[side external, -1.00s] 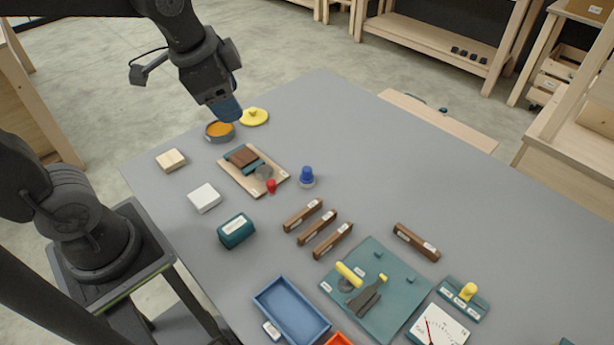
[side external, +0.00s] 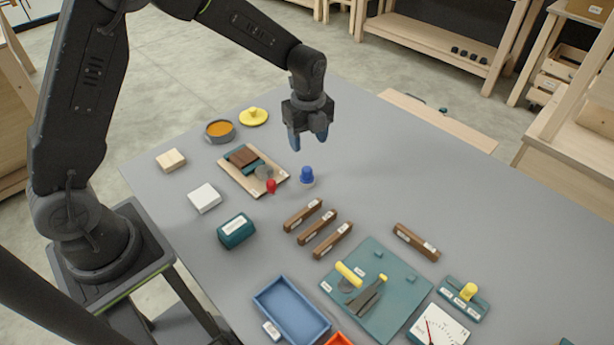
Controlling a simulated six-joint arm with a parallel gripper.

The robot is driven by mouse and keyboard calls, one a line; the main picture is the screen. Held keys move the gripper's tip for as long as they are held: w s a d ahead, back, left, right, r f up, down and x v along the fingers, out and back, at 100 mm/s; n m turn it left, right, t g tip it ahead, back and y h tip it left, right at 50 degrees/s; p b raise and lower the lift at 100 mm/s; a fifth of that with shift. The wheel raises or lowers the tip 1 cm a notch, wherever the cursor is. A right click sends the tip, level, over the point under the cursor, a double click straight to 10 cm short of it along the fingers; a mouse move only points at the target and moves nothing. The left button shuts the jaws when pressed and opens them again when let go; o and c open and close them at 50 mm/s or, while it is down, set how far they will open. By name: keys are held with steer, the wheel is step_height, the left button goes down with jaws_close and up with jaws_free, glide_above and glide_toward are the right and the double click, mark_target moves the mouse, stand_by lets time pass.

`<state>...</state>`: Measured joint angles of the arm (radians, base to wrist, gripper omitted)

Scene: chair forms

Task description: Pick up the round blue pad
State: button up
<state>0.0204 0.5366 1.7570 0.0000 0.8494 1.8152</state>
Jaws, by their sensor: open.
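Brown blocks (side external: 318,228) lie in front. An orange-filled dish (side external: 220,130) and yellow lid (side external: 254,117) are behind left. The table right of the pad is clear.

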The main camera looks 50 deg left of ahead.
mark_target(307, 169)
step_height(307, 169, down, 10)
steer(key=shift+a+f, duration=0.1)
steer(key=shift+a, duration=0.05)
stand_by(0.4)
steer(key=shift+c, duration=0.2)
steer(key=c, duration=1)
steer(key=shift+r, duration=0.8)
step_height(307, 169, up, 3)
steer(key=s+a+r, duration=0.1)
steer(key=a+r, duration=0.1)
steer(key=a, duration=0.1)
steer(key=s+a+r, duration=0.2)
steer(key=a, duration=0.2)
steer(key=s+a+r, duration=0.1)
steer(key=a+r, duration=0.1)
steer(key=a, duration=0.1)
steer(key=shift+s+a+r, duration=0.25)
steer(key=shift+s+a, duration=0.05)
steer(key=shift+s, duration=0.1)
